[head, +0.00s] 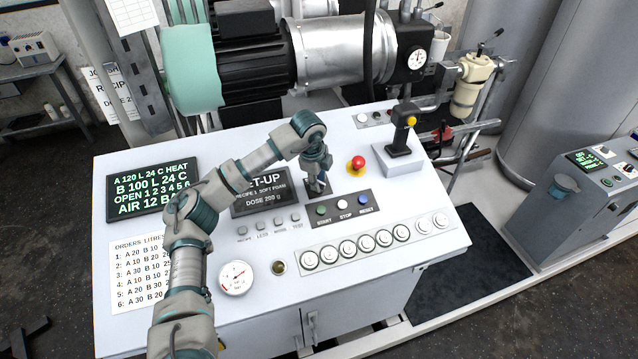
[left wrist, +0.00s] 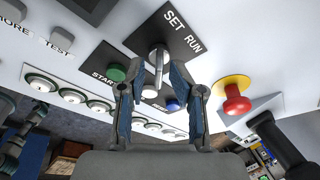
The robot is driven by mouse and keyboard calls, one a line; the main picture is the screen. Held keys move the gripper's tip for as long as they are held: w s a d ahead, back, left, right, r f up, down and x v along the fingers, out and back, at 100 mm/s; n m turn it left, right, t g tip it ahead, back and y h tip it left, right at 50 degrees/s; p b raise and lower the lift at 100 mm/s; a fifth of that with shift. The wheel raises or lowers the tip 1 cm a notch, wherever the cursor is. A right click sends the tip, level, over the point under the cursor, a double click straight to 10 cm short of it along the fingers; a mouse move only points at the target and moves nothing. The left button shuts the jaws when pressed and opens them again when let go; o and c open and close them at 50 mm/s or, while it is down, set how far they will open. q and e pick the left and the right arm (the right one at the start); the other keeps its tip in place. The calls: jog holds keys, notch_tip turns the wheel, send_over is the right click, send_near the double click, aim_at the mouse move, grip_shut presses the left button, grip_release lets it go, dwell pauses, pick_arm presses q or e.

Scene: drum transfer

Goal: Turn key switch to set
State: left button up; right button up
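The key switch (left wrist: 157,62) shows in the left wrist view as a metal key on a dark plate (left wrist: 186,47) marked SET and RUN. My left gripper (left wrist: 158,70) is open, with one finger on each side of the key and gaps visible between. I cannot tell which mark the key points to. In the head view my left gripper (head: 317,184) reaches down onto the console and mostly hides the switch. My right gripper is not in view.
A red emergency button (head: 357,162) and a joystick (head: 403,122) stand right of my left gripper. Green START (head: 321,209), white STOP (head: 343,204) and blue RESET (head: 363,199) buttons lie in front. A dark SET-UP display (head: 262,192) is on the left.

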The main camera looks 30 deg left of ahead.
pick_arm(q)
jog(key=v, duration=0.9)
jog(key=shift+r, duration=0.35)
jog(key=shift+s, duration=0.15)
